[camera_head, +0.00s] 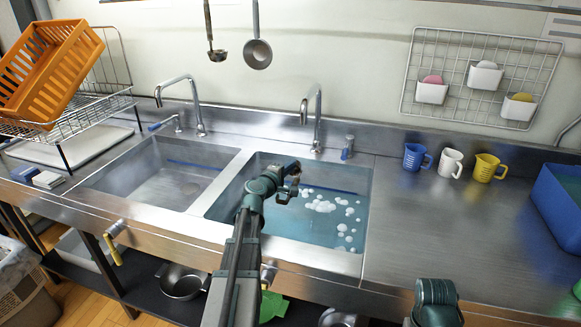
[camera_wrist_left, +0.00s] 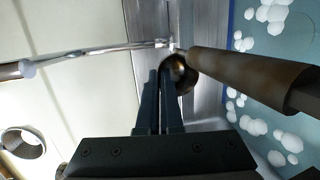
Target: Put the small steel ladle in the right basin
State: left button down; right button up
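A small steel ladle (camera_head: 217,54) hangs by its long handle on the wall, at the left of a larger, wider-bowled utensil (camera_head: 258,53). The right basin (camera_head: 291,235) holds bluish water with white foam. My left gripper (camera_head: 291,183) is above this basin, in front of and below the hanging ladle and well apart from it. In the left wrist view its two dark fingers (camera_wrist_left: 160,100) lie close together with nothing seen between them. A round brownish part shows behind the fingertips. My right gripper is not in view; only part of my right arm shows.
The left basin (camera_head: 170,187) looks empty. Two taps, left (camera_head: 199,110) and right (camera_head: 317,118), rise behind the basins. A blue mug (camera_head: 413,157), white mug (camera_head: 450,162) and yellow mug (camera_head: 485,168) stand at right. An orange crate (camera_head: 45,75) sits tilted on the rack. The right front counter is clear.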

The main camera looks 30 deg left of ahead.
pick_arm(q)
notch_tip(320, 180, down, 3)
jog(key=shift+b, duration=1)
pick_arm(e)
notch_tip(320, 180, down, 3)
pick_arm(q)
jog(key=c, duration=1)
grip_release()
jog(key=shift+s, duration=0.1)
jog(key=s+r+p, duration=0.2)
jog(key=s, duration=1.1)
jog(key=shift+s+d, duration=0.2)
jog(key=shift+d, duration=0.2)
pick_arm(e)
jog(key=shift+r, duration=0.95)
